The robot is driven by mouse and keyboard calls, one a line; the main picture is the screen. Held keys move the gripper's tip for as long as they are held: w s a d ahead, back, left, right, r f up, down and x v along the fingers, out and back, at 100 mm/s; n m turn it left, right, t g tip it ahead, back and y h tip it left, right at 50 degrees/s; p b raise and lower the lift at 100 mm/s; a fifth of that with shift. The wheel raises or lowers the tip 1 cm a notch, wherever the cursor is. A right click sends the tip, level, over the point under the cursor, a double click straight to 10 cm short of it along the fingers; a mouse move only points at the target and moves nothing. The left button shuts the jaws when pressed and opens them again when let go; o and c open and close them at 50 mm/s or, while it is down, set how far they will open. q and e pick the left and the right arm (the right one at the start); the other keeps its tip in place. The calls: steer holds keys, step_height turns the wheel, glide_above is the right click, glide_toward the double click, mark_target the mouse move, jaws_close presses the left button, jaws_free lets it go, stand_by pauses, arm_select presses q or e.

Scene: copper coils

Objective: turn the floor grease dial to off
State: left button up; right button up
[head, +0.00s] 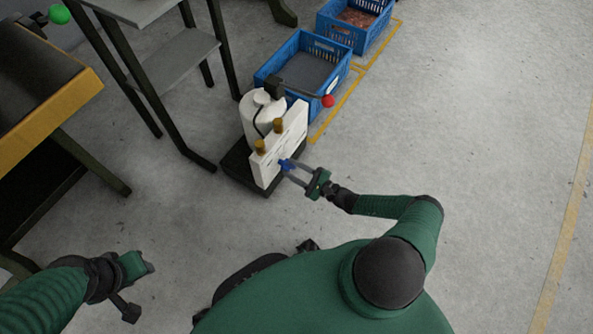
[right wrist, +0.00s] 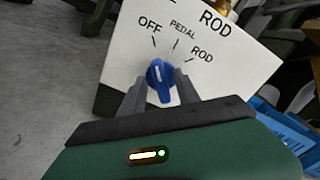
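The grease dial is a blue knob (right wrist: 160,80) on a white panel (right wrist: 112,75) marked OFF, PEDAL and ROD. Its white pointer mark faces up and slightly left, roughly in line with the OFF tick. In the head view the dial (head: 287,165) is on the front of the floor grease unit (head: 264,118). My right gripper (right wrist: 162,88) has its fingers apart, one on each side of the knob, with what looks like a small gap at each side. My left gripper (head: 142,268) is low at the left, away from the unit; its finger opening is unclear.
Blue crates (head: 337,88) stand behind the unit, beside a yellow floor line (head: 335,112). A grey shelf stand (head: 175,62) is at its left, and a yellow-edged bench (head: 55,115) is farther left. A red ball-ended rod (head: 328,101) sticks out right. The floor at right is clear.

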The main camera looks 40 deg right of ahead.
steer(key=p+v, duration=0.4)
steer(key=v, duration=1.3)
